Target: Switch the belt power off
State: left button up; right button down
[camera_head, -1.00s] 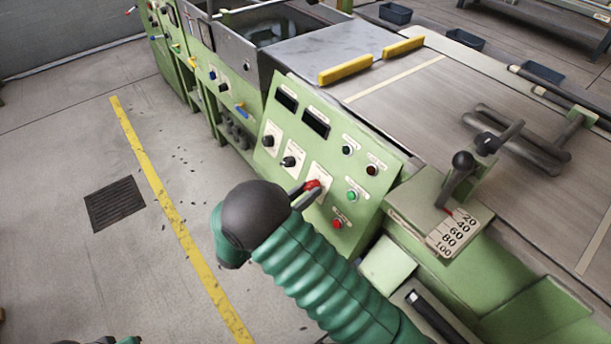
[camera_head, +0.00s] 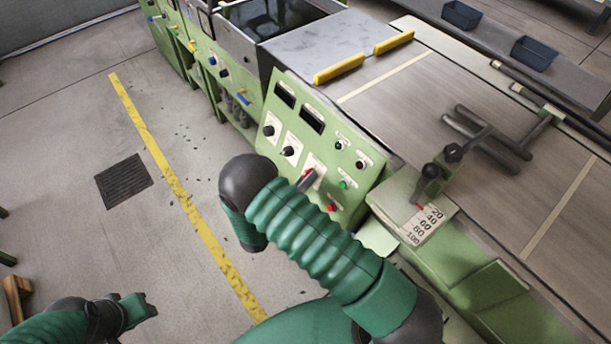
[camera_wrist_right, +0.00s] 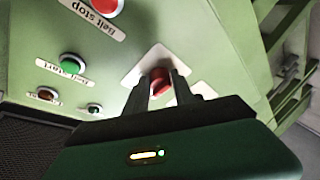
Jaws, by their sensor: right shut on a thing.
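The green control panel (camera_head: 318,143) stands near the middle of the head view. A red rotary switch (camera_head: 311,172) on a white plate shows there, and in the right wrist view (camera_wrist_right: 161,80). My right gripper (camera_head: 304,182) is shut on this switch. In the wrist view its two dark fingers (camera_wrist_right: 157,90) stand either side of the red handle, which they partly hide. The switch's label cannot be read. My left gripper (camera_head: 137,306) hangs at the lower left, away from the panel; its jaw opening is unclear.
The red belt stop button (camera_wrist_right: 106,5) and green belt start button (camera_wrist_right: 73,63) sit close to my right gripper. Black knobs (camera_head: 288,151) are beside the switch. A lever with a number scale (camera_head: 426,222) stands to the right. Floor at left is mostly clear.

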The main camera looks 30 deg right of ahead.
jog(key=shift+w+a, duration=0.1)
dwell(0.3)
jog(key=c, duration=1.1)
grip_release()
